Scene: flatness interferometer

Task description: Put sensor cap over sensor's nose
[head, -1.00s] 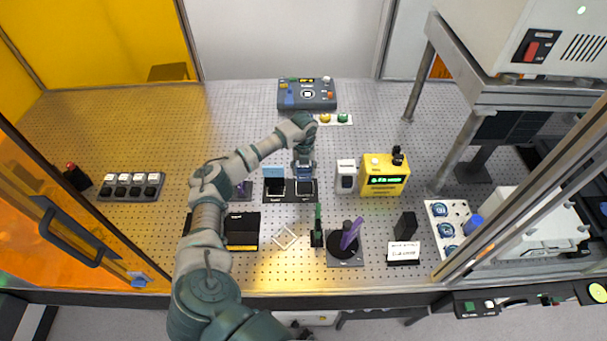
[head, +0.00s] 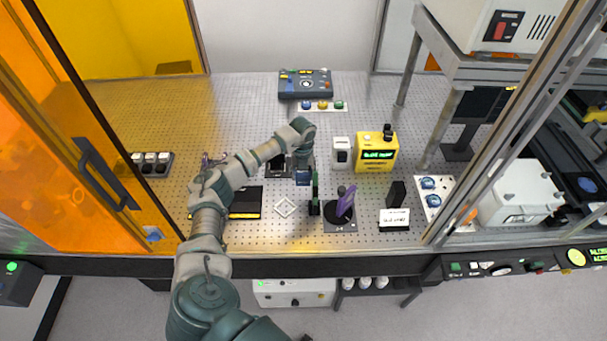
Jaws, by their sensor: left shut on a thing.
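My left gripper (head: 304,160) points down over the middle of the bench. It is shut on a small dark blue block-like piece (head: 303,178), which may be the sensor cap; I cannot tell for sure. The piece hangs just behind and left of a slim upright green and black post (head: 314,199). Whether they touch is unclear. Right of the post, a purple plate (head: 346,202) stands tilted on a black round base. I cannot clearly make out the sensor's nose. The dark tray (head: 272,172) behind is partly hidden by my arm. My right gripper is not in view.
A white box (head: 341,153) and a yellow display box (head: 377,153) stand behind right. A small black block (head: 396,194) and white sign (head: 395,218) are at right. The perforated bench is clear at back left.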

